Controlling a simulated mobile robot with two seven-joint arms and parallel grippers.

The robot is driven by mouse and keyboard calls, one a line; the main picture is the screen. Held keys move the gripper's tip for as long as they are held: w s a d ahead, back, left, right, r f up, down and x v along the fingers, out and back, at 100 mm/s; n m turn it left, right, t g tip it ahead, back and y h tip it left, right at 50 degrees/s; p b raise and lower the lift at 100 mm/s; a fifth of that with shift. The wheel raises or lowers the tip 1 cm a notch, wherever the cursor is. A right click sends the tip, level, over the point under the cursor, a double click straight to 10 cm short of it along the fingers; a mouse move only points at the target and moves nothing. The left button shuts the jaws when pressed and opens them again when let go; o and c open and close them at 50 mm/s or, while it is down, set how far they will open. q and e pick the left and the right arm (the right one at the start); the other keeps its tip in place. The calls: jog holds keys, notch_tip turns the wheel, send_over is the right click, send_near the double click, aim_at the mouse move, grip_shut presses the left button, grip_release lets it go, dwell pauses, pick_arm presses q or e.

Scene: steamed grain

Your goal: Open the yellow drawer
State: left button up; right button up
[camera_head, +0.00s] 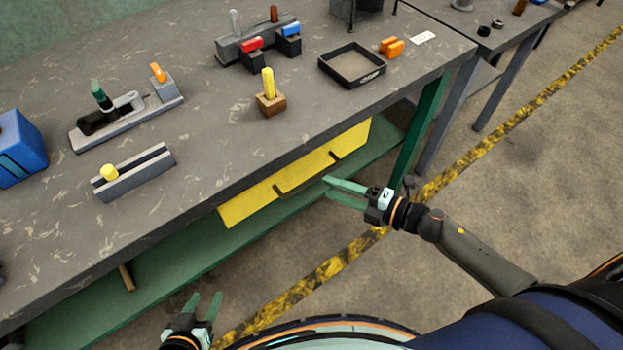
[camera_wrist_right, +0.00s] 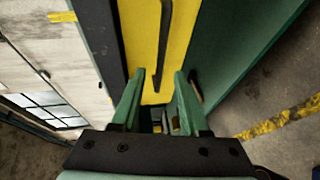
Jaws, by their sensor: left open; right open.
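The yellow drawer (camera_head: 245,207) sits under the front edge of the grey workbench, its front seemingly level with the bench. A dark handle shows on its front in the right wrist view (camera_wrist_right: 166,40). My right gripper (camera_head: 328,188) is open and empty, just in front of and slightly below the drawer front in the head view. In the right wrist view its green fingers (camera_wrist_right: 160,78) point at the yellow front (camera_wrist_right: 141,35), with the handle between and beyond the fingertips. I cannot tell whether they touch it. My left gripper (camera_head: 206,302) is open and empty, low at the bottom left.
The workbench top (camera_head: 215,150) holds a black tray (camera_head: 352,82), a wooden block with a yellow peg (camera_head: 270,103), and several fixtures. A green lower shelf (camera_head: 100,305) runs below the drawer. A green bench leg (camera_head: 418,135) stands right of it. The floor in front is clear.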

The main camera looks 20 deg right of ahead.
aim_at(312, 180)
jog(key=x, duration=0.6)
jog(key=shift+w+a+f, duration=0.1)
jog(key=shift+w+a, duration=0.15)
grip_shut()
dwell(1.2)
